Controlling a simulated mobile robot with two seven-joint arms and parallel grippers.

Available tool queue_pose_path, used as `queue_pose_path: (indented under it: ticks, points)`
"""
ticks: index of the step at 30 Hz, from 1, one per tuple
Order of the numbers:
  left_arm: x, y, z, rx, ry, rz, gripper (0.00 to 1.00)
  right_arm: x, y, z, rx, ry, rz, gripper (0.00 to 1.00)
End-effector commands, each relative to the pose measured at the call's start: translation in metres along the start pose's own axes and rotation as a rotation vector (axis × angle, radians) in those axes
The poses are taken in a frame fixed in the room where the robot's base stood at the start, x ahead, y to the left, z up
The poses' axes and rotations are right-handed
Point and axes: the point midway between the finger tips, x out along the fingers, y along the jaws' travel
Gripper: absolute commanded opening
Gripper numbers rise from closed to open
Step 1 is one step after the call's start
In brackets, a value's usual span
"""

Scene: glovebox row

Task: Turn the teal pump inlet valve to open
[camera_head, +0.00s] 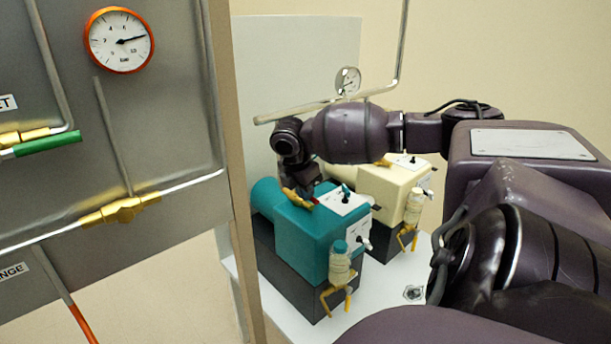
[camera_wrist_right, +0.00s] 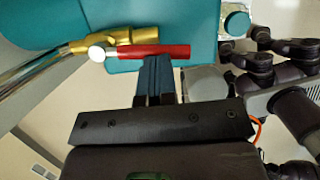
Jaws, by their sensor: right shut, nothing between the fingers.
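The teal pump (camera_head: 285,222) stands on a dark block on the white bench, and its teal casing fills the top of the right wrist view (camera_wrist_right: 190,20). Its inlet valve has a brass body (camera_wrist_right: 118,38) joined to a metal pipe. A red lever (camera_wrist_right: 160,51) extends right from a pale round pivot, roughly alongside the brass body. In the head view the brass valve (camera_head: 298,199) is small and partly hidden by my arm. My right gripper (camera_wrist_right: 154,62) is shut and empty, its fingertips at the red lever's edge; I cannot tell whether they touch. My left gripper is out of view.
A cream pump (camera_head: 395,187) stands just behind and right of the teal one. A bottle (camera_head: 340,265) on a yellow bracket is at the teal pump's front. A grey panel (camera_head: 170,120) with a gauge and pipes stands left. A pipe passes above my right forearm.

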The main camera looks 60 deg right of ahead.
Motion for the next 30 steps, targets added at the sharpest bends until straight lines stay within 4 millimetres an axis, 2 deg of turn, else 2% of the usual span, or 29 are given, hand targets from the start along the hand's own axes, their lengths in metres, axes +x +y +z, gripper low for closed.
queue_pose_path:
  ticks: [7, 11, 24, 30]
  points:
    - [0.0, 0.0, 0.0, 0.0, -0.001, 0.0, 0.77, 0.001, -0.001, -0.001, -0.001, 0.001, -0.004, 0.0]
    - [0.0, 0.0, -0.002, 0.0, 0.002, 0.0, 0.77, -0.008, 0.0, -0.001, 0.0, 0.001, 0.0, 0.0]
    - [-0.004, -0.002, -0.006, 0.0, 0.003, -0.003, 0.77, -0.084, 0.0, 0.0, 0.0, 0.001, 0.005, 0.0]
    - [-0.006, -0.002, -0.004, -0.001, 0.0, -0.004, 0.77, -0.104, 0.0, 0.0, 0.0, 0.001, 0.002, 0.0]
